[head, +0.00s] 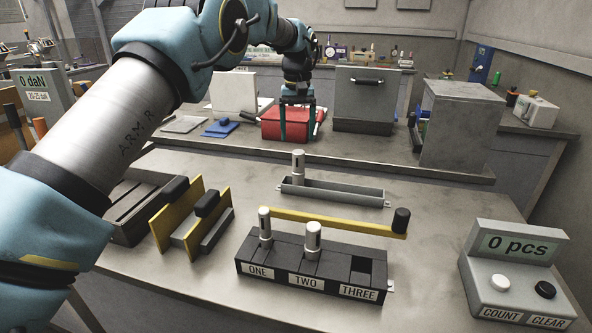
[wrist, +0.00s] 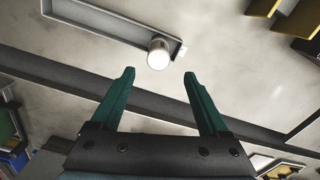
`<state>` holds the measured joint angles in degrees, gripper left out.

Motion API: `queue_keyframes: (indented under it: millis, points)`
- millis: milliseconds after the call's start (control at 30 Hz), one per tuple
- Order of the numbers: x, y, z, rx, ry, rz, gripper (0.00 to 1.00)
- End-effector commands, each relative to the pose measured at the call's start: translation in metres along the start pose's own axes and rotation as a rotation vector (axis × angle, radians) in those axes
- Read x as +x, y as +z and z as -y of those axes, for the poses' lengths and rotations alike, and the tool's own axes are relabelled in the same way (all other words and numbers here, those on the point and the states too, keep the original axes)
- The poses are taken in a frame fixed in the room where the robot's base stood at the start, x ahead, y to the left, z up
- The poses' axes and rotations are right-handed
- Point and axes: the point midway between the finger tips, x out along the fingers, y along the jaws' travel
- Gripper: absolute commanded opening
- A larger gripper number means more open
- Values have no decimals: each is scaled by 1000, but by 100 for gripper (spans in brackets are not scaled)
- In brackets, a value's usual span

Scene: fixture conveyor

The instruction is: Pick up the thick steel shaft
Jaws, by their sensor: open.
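A steel shaft (head: 298,166) stands upright in the left end of the narrow grey tray (head: 345,194). In the wrist view its bright round top (wrist: 158,53) shows ahead of the fingertips, roughly between their lines. A thick steel shaft (head: 313,240) stands in slot TWO of the black fixture block (head: 270,283), and a thinner one (head: 265,226) in slot ONE. Slot THREE is empty. My gripper (head: 297,118) points down beyond the tray, in front of a red box in the head view. Its green fingers (wrist: 160,75) are open with nothing between them.
A yellow bar (head: 335,222) with a black knob lies between tray and block. Yellow-sided holders (head: 190,225) stand left, and a counter box (head: 515,265) reading 0 pcs stands right. A red box (head: 290,122) and grey cabinets (head: 375,98) stand on the back bench.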

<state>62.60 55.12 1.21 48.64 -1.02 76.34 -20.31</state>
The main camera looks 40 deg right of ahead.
Motion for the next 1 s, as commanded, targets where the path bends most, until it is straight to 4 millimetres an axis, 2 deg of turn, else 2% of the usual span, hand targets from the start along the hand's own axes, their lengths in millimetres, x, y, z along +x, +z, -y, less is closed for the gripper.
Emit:
queue_keyframes:
  millis: [100, 367, 633, 933, 1000]
  points:
    - [16, 0, 0, 0, -1, 3, 78]
    - [34, 3, -1, 1, -1, 2, 78]
    - [71, 7, -3, 0, 0, 2, 78]
    - [77, 6, -3, 0, 1, -2, 78]
    - [77, 6, -3, 0, 1, -2, 71]
